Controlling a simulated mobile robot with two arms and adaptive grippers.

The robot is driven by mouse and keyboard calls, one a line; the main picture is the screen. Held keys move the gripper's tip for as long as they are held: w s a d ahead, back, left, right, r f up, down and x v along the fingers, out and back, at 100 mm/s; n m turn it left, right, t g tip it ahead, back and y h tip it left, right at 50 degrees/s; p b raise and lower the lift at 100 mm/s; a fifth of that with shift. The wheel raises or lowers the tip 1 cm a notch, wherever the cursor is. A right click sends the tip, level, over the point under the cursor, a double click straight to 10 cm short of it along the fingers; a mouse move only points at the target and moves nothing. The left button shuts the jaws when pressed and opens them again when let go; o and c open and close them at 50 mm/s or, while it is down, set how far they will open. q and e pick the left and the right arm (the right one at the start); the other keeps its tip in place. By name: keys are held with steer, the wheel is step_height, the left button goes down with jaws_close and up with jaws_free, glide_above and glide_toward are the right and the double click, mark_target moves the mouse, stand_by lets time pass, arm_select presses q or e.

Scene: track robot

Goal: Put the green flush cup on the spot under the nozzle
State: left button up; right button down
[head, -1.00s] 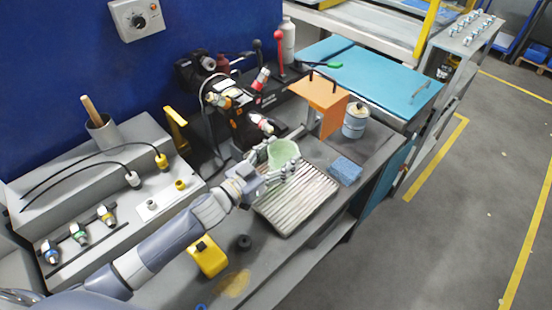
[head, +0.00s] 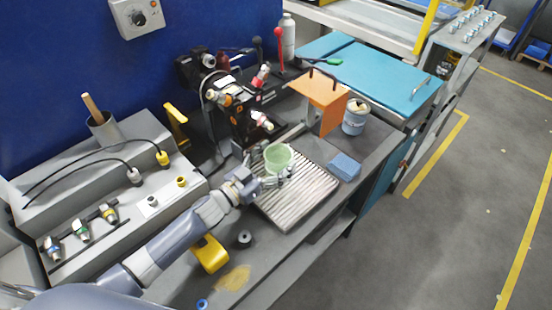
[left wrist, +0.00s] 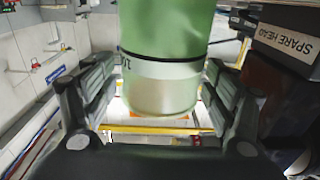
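The green flush cup (head: 278,158) is held over the upper left part of the ribbed metal tray (head: 318,197). My left gripper (head: 272,168) has its fingers on either side of the cup and is shut on it. In the left wrist view the cup (left wrist: 165,50) fills the space between the fingers, green above with a pale band below. Whether its base touches the tray cannot be told. The black machine with a red-and-clear nozzle (head: 262,121) stands just behind the cup. The spot under the nozzle is not clearly visible. My right gripper is not in view.
An orange bracket (head: 320,89), a tin (head: 355,117) and a blue sponge (head: 344,166) lie right of the machine and tray. A yellow block (head: 209,254) and a black ring (head: 245,239) are near the front. A grey fixture with connectors (head: 110,195) is at left.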

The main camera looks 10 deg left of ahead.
arm_select(q)
steer(key=shift+r, duration=0.2)
steer(key=shift+s+a+f, duration=0.15)
steer(key=shift+s+a, duration=0.05)
steer(key=shift+s, duration=0.05)
steer(key=b+v, duration=0.1)
steer(key=v, duration=0.5)
steer(key=shift+s+b, duration=0.15)
steer(key=shift+b, duration=0.15)
steer(key=shift+s+a, duration=0.2)
steer(key=shift+s, duration=0.1)
steer(key=shift+r, duration=0.2)
